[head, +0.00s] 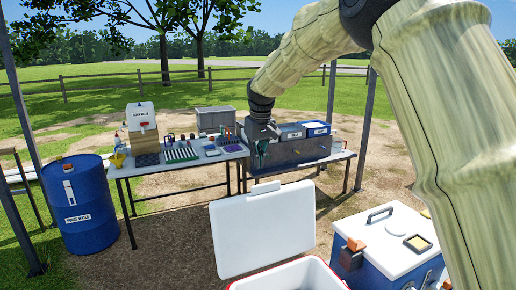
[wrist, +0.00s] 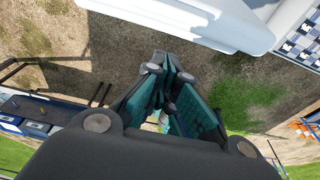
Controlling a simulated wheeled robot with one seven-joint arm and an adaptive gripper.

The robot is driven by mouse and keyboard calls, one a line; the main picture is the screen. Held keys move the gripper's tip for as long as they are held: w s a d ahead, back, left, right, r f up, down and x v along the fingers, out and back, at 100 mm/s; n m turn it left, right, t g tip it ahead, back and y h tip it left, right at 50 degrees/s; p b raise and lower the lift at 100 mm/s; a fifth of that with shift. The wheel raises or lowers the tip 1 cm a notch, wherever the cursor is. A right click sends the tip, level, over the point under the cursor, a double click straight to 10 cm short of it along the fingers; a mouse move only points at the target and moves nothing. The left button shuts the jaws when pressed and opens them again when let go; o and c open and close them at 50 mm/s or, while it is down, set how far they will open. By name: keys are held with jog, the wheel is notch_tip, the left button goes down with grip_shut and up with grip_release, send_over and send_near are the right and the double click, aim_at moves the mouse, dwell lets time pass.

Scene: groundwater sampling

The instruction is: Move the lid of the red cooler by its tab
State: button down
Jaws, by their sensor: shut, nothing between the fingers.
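The red cooler (head: 240,286) is at the bottom of the head view, with its red rim and white inside partly cut off by the frame. Its white lid (head: 262,230) stands raised behind the opening. A small tab (head: 265,188) shows at the lid's upper edge. My gripper (head: 261,162) points down, above the lid's top edge in the head view, apart from the tab. The fingers are shut and empty; they also show in the wrist view (wrist: 170,70). A white panel, apparently the lid (wrist: 195,22), lies beyond the fingertips there.
A blue cooler (head: 385,240) with a white top stands at right. Behind are a table (head: 180,163) with sampling gear and a grey basin (head: 300,150) with boxes. A blue drum (head: 80,205) stands at left. Bare ground lies between the drum and the lid.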

jog(key=w+f+p, duration=0.2)
jog(key=w+f, duration=0.1)
jog(key=f, duration=0.4)
jog(key=s, duration=0.1)
jog(key=s+r+p, duration=0.1)
jog(key=s+p, duration=0.1)
jog(key=shift+s+d+r, duration=0.35)
jog(key=shift+s, duration=0.05)
jog(key=shift+s+d+f, duration=0.1)
jog(key=shift+d+f+p, duration=0.1)
jog(key=shift+f+p, duration=0.2)
jog(key=shift+s+r, duration=0.15)
jog(key=shift+s, duration=0.1)
